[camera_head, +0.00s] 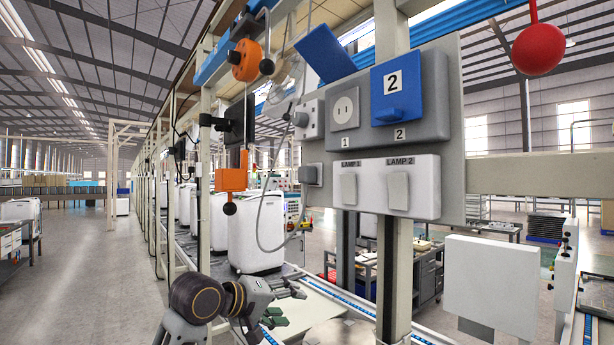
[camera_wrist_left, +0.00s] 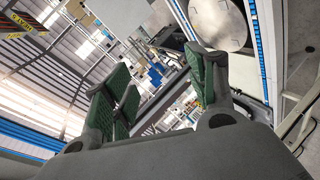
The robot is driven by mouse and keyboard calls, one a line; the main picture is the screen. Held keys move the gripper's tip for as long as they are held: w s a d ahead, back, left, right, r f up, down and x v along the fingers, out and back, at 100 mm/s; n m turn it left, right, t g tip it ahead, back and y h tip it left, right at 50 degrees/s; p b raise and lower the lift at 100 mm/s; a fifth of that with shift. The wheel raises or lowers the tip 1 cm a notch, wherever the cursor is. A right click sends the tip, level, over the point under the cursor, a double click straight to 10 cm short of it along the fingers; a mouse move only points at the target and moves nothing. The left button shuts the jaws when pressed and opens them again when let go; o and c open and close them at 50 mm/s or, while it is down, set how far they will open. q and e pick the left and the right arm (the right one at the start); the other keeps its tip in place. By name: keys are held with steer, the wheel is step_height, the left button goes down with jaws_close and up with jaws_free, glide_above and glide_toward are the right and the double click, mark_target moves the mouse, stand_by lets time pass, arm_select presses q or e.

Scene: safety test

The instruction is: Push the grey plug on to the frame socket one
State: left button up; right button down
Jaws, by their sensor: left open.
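The panel's frame socket one (camera_head: 345,107) is a grey square plate with two slots and a "1" label below it. A raised blue flap (camera_head: 325,52) stands above it. Socket two has a shut blue cover (camera_head: 397,88) marked "2". A grey plug-like piece (camera_head: 301,118) sits at the panel's upper left, beside a socket plate; whether it is seated there I cannot tell. A grey cable hangs in a loop by the panel's left edge. My left gripper (camera_head: 286,306) is low, well below the panel, open and empty; its green-padded fingers are apart in the wrist view (camera_wrist_left: 160,85). My right gripper is out of view.
White lamp switches (camera_head: 398,190) sit on the lower panel. An orange box (camera_head: 233,179) and a red ball (camera_head: 539,49) hang beside the panel. A beige post (camera_head: 398,270) stands below it. A conveyor with white bins (camera_head: 257,232) runs behind my left arm.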

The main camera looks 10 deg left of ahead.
arm_select(q)
steer(key=s+a+r+n+t+h, duration=0.1)
steer(key=s+r+h, duration=0.1)
steer(key=r, duration=1.3)
steer(key=s+r+n+t+h, duration=0.1)
steer(key=s+r, duration=0.3)
steer(key=r, duration=1)
steer(key=shift+a+r+n+h, duration=0.35)
steer(key=shift+n+h, duration=0.05)
steer(key=shift+h, duration=0.5)
steer(key=shift+w+d, duration=0.1)
